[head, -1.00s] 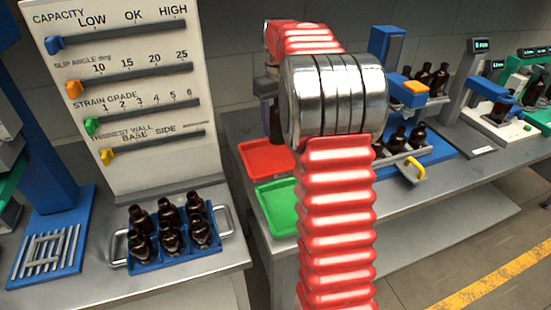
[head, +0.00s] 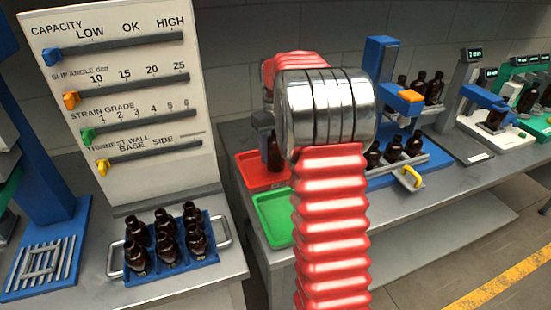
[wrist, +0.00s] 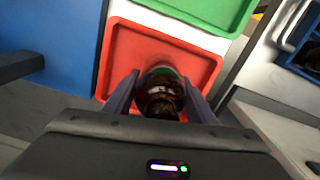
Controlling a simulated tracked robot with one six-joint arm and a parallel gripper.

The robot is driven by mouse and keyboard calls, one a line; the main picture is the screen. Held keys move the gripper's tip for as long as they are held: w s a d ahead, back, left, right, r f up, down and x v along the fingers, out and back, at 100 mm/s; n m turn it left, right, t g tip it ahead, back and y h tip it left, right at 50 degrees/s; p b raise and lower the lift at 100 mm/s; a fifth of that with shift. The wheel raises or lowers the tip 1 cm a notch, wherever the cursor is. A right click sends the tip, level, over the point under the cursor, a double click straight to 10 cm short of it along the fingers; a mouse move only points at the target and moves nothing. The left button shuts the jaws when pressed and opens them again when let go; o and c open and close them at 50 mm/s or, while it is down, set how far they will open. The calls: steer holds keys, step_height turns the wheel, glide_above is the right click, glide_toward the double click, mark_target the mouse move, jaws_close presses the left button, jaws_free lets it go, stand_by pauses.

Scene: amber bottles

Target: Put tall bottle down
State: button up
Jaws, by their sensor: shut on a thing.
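An amber bottle (wrist: 160,92) with a dark neck is between the two fingers of my gripper (wrist: 160,98) in the wrist view. My gripper is shut on it. The bottle is over the red tray (wrist: 118,52); whether its base touches the tray I cannot tell. In the head view the bottle (head: 274,152) shows as a dark strip at the back of the red tray (head: 262,176), partly hidden behind my arm. My gripper there (head: 263,122) is mostly hidden too.
A green tray (head: 270,218) lies in front of the red one. A blue crate (head: 148,275) with several amber bottles stands on the left bench beside a panel of sliders (head: 120,90). More bottles stand at a blue station (head: 385,60) on the right.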

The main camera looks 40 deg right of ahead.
mark_target(275, 158)
steer(key=shift+f, duration=1.45)
steer(key=shift+f, duration=0.1)
steer(key=o, duration=1.2)
step_height(275, 158, up, 12)
steer(key=shift+f, duration=0.1)
steer(key=shift+r, duration=0.2)
